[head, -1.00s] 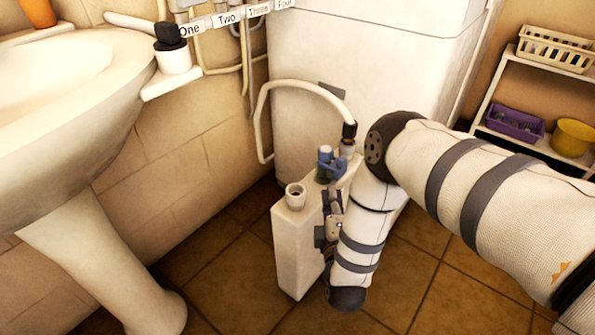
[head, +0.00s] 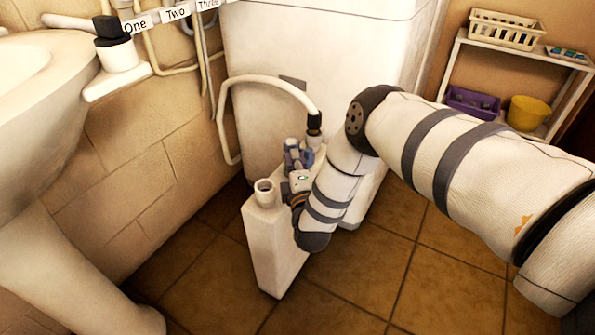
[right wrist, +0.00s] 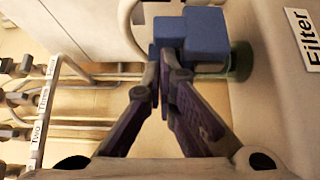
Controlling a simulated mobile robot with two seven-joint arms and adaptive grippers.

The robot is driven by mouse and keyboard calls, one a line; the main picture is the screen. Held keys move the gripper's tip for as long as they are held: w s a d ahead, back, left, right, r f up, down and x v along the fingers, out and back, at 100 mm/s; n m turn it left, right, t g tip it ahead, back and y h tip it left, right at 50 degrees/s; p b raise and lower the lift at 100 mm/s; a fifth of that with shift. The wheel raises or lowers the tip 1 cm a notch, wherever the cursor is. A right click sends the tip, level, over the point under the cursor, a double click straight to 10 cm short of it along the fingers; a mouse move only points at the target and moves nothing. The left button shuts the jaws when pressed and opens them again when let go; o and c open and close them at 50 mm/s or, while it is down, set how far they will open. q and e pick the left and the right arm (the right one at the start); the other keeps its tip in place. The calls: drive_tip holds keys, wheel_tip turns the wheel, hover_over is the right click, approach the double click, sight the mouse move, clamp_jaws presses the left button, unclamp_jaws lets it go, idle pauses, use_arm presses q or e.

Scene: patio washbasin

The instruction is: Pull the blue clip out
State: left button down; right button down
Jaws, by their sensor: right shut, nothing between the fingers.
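The blue clip (head: 294,147) sits on top of the white filter box (head: 268,250), beside the black hose connector (head: 314,124). In the right wrist view the blue clip (right wrist: 192,35) looks like a chunky block just beyond my fingertips. My right gripper (head: 298,174) is at the top edge of the box, close against the clip. In the right wrist view its fingers (right wrist: 163,80) are shut together with nothing between them. I cannot tell whether the tips touch the clip. My wrist partly hides the box's right side. My left gripper is out of view.
A white hose (head: 262,80) arches over behind the clip. A large white appliance (head: 330,50) stands behind, and the washbasin (head: 40,120) is at the left. Labelled pipes line the wall. A shelf with baskets and a yellow bucket (head: 527,112) stands far right. The floor is clear at the front right.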

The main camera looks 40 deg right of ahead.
sight(309, 155)
drive_tip(key=shift+w+d, duration=0.15)
drive_tip(key=shift+w, duration=0.1)
drive_tip(key=s, duration=0.1)
drive_tip(key=s+d+p, duration=0.1)
drive_tip(key=s+p, duration=0.1)
drive_tip(key=shift+s+d+r, duration=0.1)
drive_tip(key=shift+d+r, duration=0.1)
drive_tip(key=shift+r, duration=0.05)
drive_tip(key=shift+s+d+f+p, duration=0.1)
drive_tip(key=shift+s+p, duration=0.2)
drive_tip(key=shift+f, duration=0.15)
drive_tip(key=shift+s, duration=0.15)
